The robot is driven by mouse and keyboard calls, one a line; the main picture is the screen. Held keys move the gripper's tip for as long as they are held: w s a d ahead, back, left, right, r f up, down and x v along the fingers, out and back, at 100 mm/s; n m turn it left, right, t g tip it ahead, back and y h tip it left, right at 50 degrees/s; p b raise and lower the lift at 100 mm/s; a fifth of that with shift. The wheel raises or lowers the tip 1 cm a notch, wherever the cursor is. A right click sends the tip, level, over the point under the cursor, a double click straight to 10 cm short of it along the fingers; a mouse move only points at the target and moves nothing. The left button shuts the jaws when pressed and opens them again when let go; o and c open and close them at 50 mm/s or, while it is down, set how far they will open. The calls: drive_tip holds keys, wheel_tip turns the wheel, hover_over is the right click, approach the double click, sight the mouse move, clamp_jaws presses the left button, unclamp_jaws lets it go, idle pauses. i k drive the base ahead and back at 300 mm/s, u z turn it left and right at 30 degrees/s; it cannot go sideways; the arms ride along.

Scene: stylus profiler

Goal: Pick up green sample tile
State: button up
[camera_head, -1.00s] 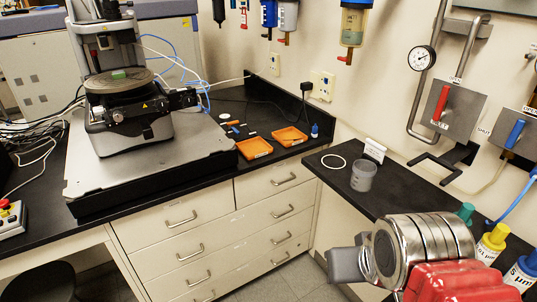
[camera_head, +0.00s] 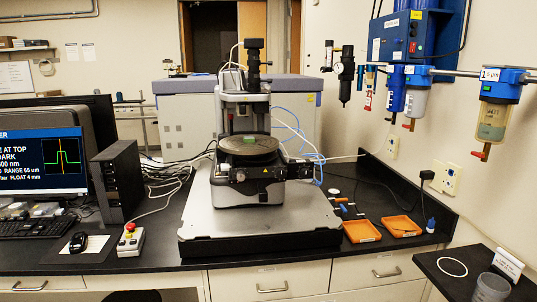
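The green sample tile (camera_head: 250,139) is a small green piece lying on the round dark stage (camera_head: 238,149) of the stylus profiler (camera_head: 248,183). The profiler stands on a grey slab on the black bench, near the middle of the view. The profiler's head column rises behind the stage, above the tile. My gripper is not in view now.
Two orange trays (camera_head: 361,231) (camera_head: 402,226) and small tools lie right of the profiler. A control box with a red button (camera_head: 131,240), a mouse (camera_head: 78,242), a computer tower (camera_head: 120,181) and a monitor (camera_head: 42,162) stand left. Filter units (camera_head: 501,105) hang on the right wall.

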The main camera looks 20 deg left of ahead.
sight(247, 139)
drive_tip(key=u, duration=0.55)
drive_tip(key=k, duration=1.35)
drive_tip(key=u, duration=0.95)
drive_tip(key=i, duration=1.95)
drive_tip(key=z, duration=0.6)
drive_tip(key=i, duration=0.6)
drive_tip(key=z, duration=0.3)
